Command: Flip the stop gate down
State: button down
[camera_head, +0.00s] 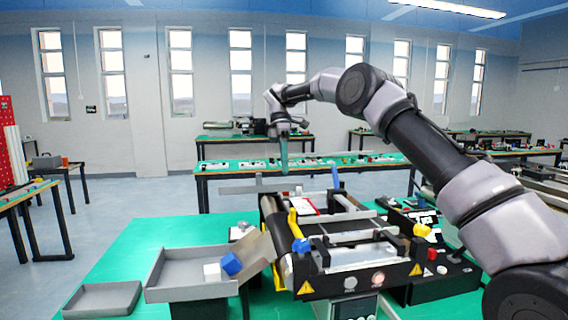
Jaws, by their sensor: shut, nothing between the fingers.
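My gripper (284,165) points down above the back left of the mini conveyor (350,255). It is shut and holds nothing. It looks apart from the conveyor, though the depth is hard to judge. A raised yellow bar (295,226) stands along the conveyor's left side. A blue upright piece (335,178) sticks up at the far end. A yellow knob-like part (422,230) sits at the right side. I cannot tell for sure which of these parts is the stop gate.
A smaller empty tray (105,300) lies further left. Another blue block (301,245) sits at the conveyor's left edge. The green tabletop (150,235) is clear at back left.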

jog(key=shift+w+a+r, duration=0.15)
jog(key=shift+w+r, duration=0.1)
jog(key=shift+w, duration=0.2)
jog(key=s+d+r+m+t+y, duration=0.1)
jog(key=s+d+r+m+t, duration=0.1)
jog(key=s+d+r+m, duration=0.45)
jog(key=s+d+r+m+t, duration=0.2)
jog(key=s+d+r, duration=0.1)
jog(key=d+r, duration=0.75)
jog(key=s+d+f+m+t+y, duration=0.1)
jog(key=s+d+f+m+t, duration=0.2)
jog(key=s+d+m, duration=0.4)
jog(key=s+d+f+m+t+y, duration=0.1)
jog(key=s+d+f+m+t, duration=0.3)
jog(key=s+d+m, duration=0.4)
jog(key=shift+s+m+t, duration=0.7)
jog(key=shift+s+m, duration=0.25)
jog(key=shift+s, duration=2.35)
